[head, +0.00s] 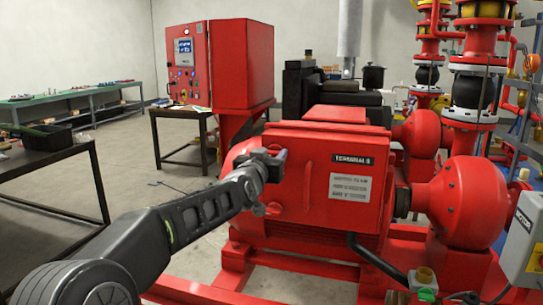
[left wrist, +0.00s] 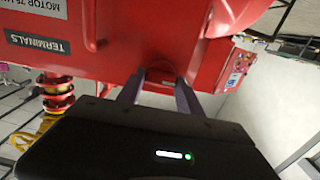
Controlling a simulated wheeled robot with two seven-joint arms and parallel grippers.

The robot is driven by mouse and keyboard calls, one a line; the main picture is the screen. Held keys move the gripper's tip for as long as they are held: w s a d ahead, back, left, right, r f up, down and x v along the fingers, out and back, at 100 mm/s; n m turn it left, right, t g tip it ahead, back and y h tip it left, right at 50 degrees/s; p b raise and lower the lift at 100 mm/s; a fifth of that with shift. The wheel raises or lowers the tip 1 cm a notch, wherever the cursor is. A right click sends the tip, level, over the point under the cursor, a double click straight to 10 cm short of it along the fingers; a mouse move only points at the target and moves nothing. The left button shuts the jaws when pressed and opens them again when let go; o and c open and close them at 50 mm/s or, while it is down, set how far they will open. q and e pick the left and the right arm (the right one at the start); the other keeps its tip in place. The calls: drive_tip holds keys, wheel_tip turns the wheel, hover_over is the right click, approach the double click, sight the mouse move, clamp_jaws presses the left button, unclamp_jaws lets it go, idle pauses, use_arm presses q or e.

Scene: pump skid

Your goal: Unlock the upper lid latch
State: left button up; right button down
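The red terminal box (head: 300,180) has a "TERMINALS" label (head: 353,159) on its lid and a plate below it. My left gripper (head: 273,158) is at the upper left edge of the lid, where it hides the upper latch in the head view. In the left wrist view, the two fingers (left wrist: 160,86) stand apart, with a small red piece (left wrist: 160,74) of the box edge, probably the upper latch, between their tips. I cannot tell whether they touch it. A lower red latch (head: 272,208) shows below the gripper. My right gripper is in neither view.
A red control cabinet (head: 242,64) stands behind on the left near a small dark table (head: 183,117). Red pumps and pipes (head: 470,200) crowd the right. A grey motor switch box (head: 522,240) is at the lower right. Floor between the tables is mostly clear.

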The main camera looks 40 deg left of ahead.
use_arm(q)
drive_tip(key=c, duration=0.9)
drive_tip(key=shift+o, duration=0.2)
drive_tip(key=shift+f+n+b, duration=0.1)
drive_tip(key=shift+n+b, duration=0.8)
drive_tip(key=shift+n, duration=0.3)
drive_tip(key=n+b, duration=0.1)
drive_tip(key=n, duration=0.2)
drive_tip(key=shift+n+b, duration=0.3)
drive_tip(key=n+b, duration=0.1)
drive_tip(key=n, duration=0.5)
drive_tip(key=shift+s+a+b, duration=0.1)
drive_tip(key=shift+a+b, duration=0.05)
drive_tip(key=shift+b, duration=0.2)
drive_tip(key=n+b, duration=0.1)
drive_tip(key=n, duration=0.5)
drive_tip(key=shift+f, duration=0.15)
